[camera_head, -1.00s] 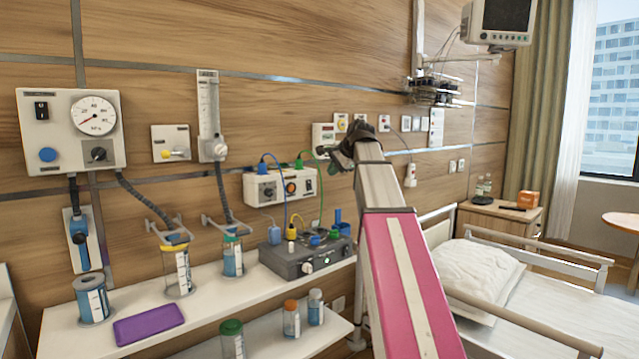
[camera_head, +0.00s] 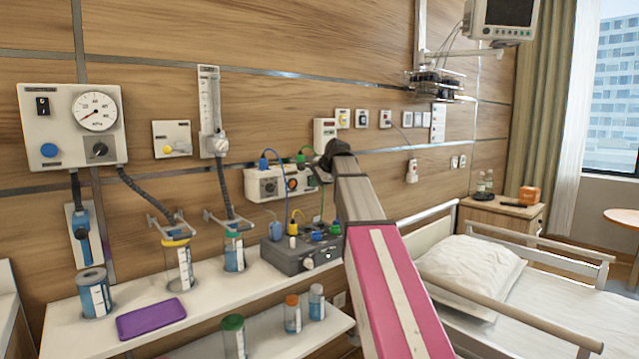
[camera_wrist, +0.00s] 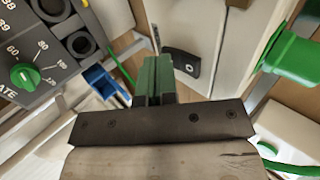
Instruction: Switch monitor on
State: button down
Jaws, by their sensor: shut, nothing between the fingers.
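A monitor (camera_head: 503,14) with a dark screen hangs on a bracket at the top right of the head view. My gripper (camera_head: 325,165) is at the wall, by the right end of a white wall unit (camera_head: 266,184) with coloured plugs. In the wrist view my gripper's green-grey fingers (camera_wrist: 154,78) are shut and empty. Just right of the fingertips a black rocker switch (camera_wrist: 182,65) with a ring mark shows on a pale box. I cannot tell whether the fingers touch it, or whether it belongs to the monitor.
In the wrist view a dark panel with a green dial (camera_wrist: 23,76) is at left, and a green fitting (camera_wrist: 291,60) at right. A grey device (camera_head: 300,254) stands on the white shelf (camera_head: 215,292) below my arm. The bed (camera_head: 560,300) is at right.

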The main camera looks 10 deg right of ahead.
dwell(0.3)
jog(key=shift+w+a+f, duration=0.1)
jog(key=shift+w, duration=0.15)
jog(key=shift+r, duration=0.2)
jog(key=shift+r, duration=0.65)
